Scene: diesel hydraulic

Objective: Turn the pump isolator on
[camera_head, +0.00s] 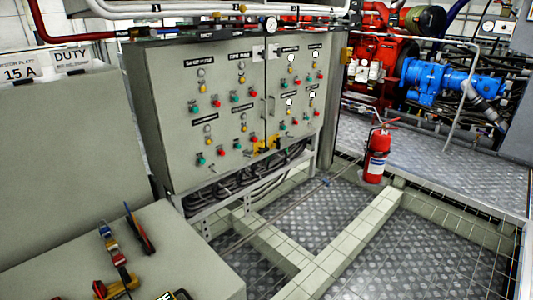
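A grey control cabinet (222,110) with two doors stands in the middle of the view. Its doors carry rows of small green, red and yellow buttons or lamps under black labels too small to read. Neither of my grippers is in view.
A grey bench (190,262) at the lower left holds several hand tools (113,250). A red fire extinguisher (376,160) stands right of the cabinet. Red and blue machinery (437,82) is behind it. Chequer-plate floor (415,255) with raised pale kerbs (345,245) lies in front.

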